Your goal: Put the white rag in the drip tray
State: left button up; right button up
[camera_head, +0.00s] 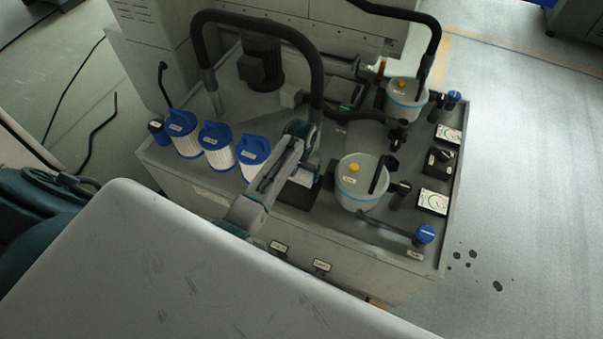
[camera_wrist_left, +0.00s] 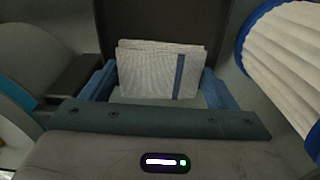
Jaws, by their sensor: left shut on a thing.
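The white rag (camera_wrist_left: 160,70), folded flat with a blue stripe near its right edge, sits between the two blue fingers of my left gripper (camera_wrist_left: 158,88) in the left wrist view. The gripper is shut on it. In the head view my left gripper (camera_head: 304,160) is over the middle of the grey machine top, and a pale bit of the rag (camera_head: 303,177) shows below it. A dark, low tray-like thing (camera_head: 297,195) lies under the rag, largely covered by my arm; I cannot tell whether the rag touches it. My right gripper is not in view.
White filters with blue caps (camera_head: 219,145) stand just left of the gripper. A grey pot with a yellow knob (camera_head: 361,182) stands close on the right. A thick black hose (camera_head: 262,28) arches behind. Gauges (camera_head: 433,201) line the right edge.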

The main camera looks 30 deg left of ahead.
aim_at(301, 174)
pick_arm(q)
jog(key=shift+f, duration=1.1)
jog(key=o, duration=1.1)
jog(key=shift+f, duration=0.1)
jog(key=shift+o, duration=0.2)
notch_tip(301, 174, up, 12)
jog(key=shift+s+b, duration=0.2)
jog(key=shift+b, duration=0.15)
jog(key=shift+d, duration=0.1)
